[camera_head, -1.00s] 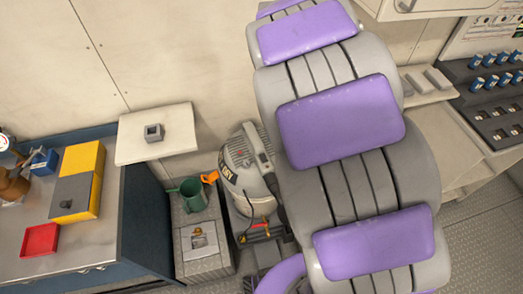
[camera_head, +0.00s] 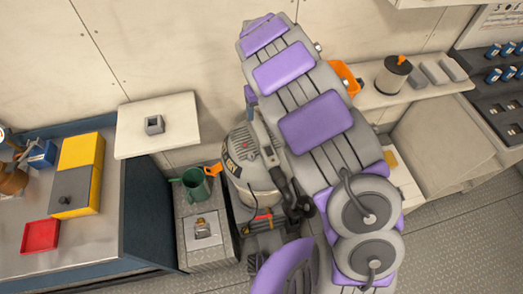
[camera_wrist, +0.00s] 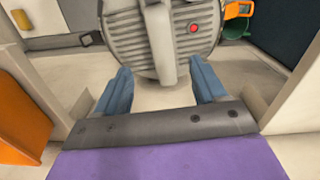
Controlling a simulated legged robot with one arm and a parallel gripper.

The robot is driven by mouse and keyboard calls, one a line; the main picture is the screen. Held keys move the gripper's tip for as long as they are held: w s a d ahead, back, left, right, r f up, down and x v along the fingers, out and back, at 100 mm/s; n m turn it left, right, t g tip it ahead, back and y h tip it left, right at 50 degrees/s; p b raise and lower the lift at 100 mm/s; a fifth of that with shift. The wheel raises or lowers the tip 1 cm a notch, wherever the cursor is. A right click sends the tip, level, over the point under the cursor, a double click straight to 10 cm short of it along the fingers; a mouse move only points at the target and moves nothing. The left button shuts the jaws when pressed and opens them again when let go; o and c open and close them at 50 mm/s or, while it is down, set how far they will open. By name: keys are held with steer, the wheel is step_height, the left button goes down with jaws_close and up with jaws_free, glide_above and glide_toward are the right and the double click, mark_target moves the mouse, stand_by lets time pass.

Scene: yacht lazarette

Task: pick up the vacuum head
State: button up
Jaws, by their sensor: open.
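The vacuum head is the grey, ribbed, rounded top of the vacuum, with a carrying handle and a red button; it fills the upper middle of the wrist view (camera_wrist: 200,45). In the head view the vacuum head (camera_head: 243,150) sits on the vacuum's body, partly covered at its right by my arm. In the head view my gripper is mostly hidden behind my arm.
A green watering can (camera_head: 195,187) stands left of the vacuum on a low box. A pale shelf (camera_head: 180,122) with a small grey block is above it. An orange bin (camera_head: 347,75) is behind my arm. The workbench (camera_head: 85,240) is at left; floor at lower right is clear.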

mark_target(261, 131)
step_height(261, 131, down, 12)
steer(key=b, duration=0.3)
steer(key=shift+a+f, duration=0.15)
steer(key=shift+c, duration=0.4)
jaws_close()
stand_by(0.3)
